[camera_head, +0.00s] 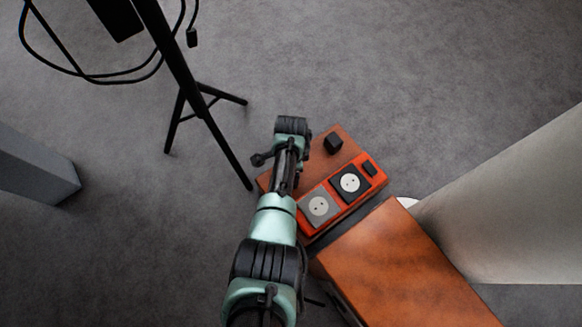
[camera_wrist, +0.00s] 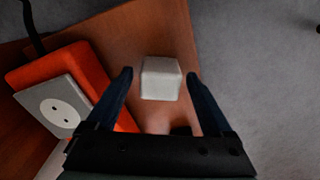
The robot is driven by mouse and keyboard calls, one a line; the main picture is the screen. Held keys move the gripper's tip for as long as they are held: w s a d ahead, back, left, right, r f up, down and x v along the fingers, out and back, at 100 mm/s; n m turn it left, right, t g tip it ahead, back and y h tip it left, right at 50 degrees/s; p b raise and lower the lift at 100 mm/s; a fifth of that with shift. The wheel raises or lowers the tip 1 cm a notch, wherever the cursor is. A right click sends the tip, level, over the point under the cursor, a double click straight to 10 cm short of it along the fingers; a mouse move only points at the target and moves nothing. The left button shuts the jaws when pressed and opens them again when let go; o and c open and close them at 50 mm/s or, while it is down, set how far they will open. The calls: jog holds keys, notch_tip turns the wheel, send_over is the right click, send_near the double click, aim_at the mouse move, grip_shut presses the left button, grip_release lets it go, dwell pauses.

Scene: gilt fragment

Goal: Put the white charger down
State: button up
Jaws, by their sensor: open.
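The white charger (camera_wrist: 161,79) is a small pale block standing on the brown wooden top (camera_wrist: 150,30) in the wrist view. My gripper (camera_wrist: 160,75) is open, with one finger on each side of the charger and a visible gap on both sides. In the head view my arm reaches over the wooden top (camera_head: 346,157) and hides the charger.
An orange socket block with a grey socket (camera_head: 319,207) and a black socket (camera_head: 350,183) lies beside my arm. A small black cube (camera_head: 333,142) stands on the wooden top. A larger wooden surface (camera_head: 410,270) is nearer. A black stand (camera_head: 190,90) with cables rises at the left.

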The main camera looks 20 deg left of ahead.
notch_tip(320, 180, up, 12)
jog(key=p, duration=0.8)
